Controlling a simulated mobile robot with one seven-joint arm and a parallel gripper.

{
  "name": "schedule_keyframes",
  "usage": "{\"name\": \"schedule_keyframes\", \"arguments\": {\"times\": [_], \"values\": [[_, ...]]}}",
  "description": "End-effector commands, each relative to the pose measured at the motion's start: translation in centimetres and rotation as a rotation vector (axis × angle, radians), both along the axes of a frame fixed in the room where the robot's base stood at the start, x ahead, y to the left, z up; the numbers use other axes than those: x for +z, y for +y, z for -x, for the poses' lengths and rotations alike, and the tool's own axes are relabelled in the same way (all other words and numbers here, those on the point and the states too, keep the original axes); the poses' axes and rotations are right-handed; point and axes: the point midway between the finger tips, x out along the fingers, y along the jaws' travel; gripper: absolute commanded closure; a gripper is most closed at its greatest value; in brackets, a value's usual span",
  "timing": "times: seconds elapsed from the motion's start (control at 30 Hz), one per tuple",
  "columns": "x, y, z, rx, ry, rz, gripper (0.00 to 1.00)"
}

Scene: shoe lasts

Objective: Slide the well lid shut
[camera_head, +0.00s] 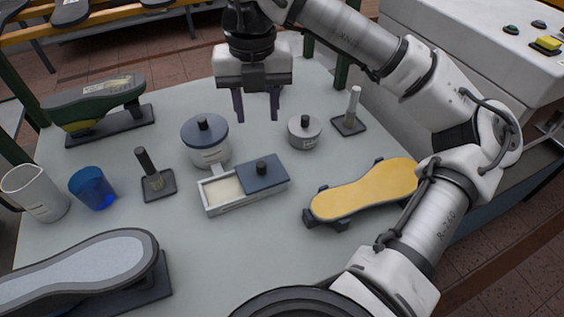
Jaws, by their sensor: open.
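The well (205,196) is a small pale rectangular box in the middle of the table. Its dark blue-grey lid (276,180) with a black knob (262,167) covers the right part. The left part stands open and shows a cream-coloured inside (222,190). My gripper (256,118) is open and empty. It points down from above and appears behind the well, between a round blue-lidded pot and a small grey pot, touching neither as far as I can tell.
The blue-lidded pot (206,146) and grey pot (304,132) stand behind the well. A brush in a stand (155,184) is to its left, a yellow-soled last (365,191) to its right. A blue cup (93,188) and white jug (38,194) stand far left.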

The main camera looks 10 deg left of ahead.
Motion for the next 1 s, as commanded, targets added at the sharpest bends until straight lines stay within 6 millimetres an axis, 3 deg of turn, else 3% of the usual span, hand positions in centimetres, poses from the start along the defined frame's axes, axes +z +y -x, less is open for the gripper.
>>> {"name": "schedule_keyframes", "arguments": {"times": [0.27, 0.7, 1.0], "values": [[-2.7, 0.1, 0.1, 0.012, 0.004, -0.001, 0.59], [-11.2, 0.1, 0.2, 0.008, 0.005, -0.002, 0.59], [-13.6, 0.1, 0.1, 0.008, 0.001, 0.000, 0.59]]}}
